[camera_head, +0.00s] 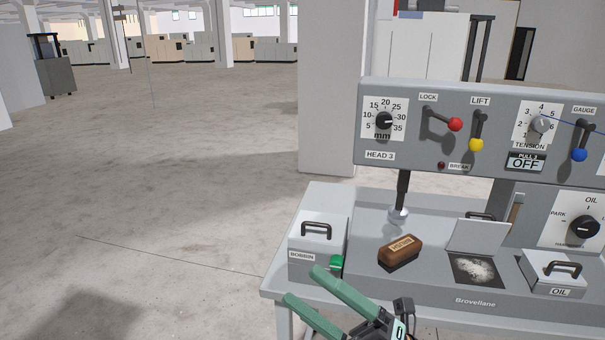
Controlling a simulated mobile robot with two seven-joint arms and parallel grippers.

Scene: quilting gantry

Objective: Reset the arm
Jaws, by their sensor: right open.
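My right gripper (304,286) comes in at the bottom of the head view. Its two green fingers are spread apart with nothing between them, pointing up and left. In the picture they lie over the front left corner of the grey machine table (440,297), below the bobbin box (318,231). I cannot tell whether they touch the table. My left gripper is not in view.
A brown block (400,250) sits on the table near an open-lidded compartment (475,270) with whitish stuff. The oil box (553,270) is at right. The control panel (450,140) has red, yellow and blue levers. Open floor (170,200) lies left.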

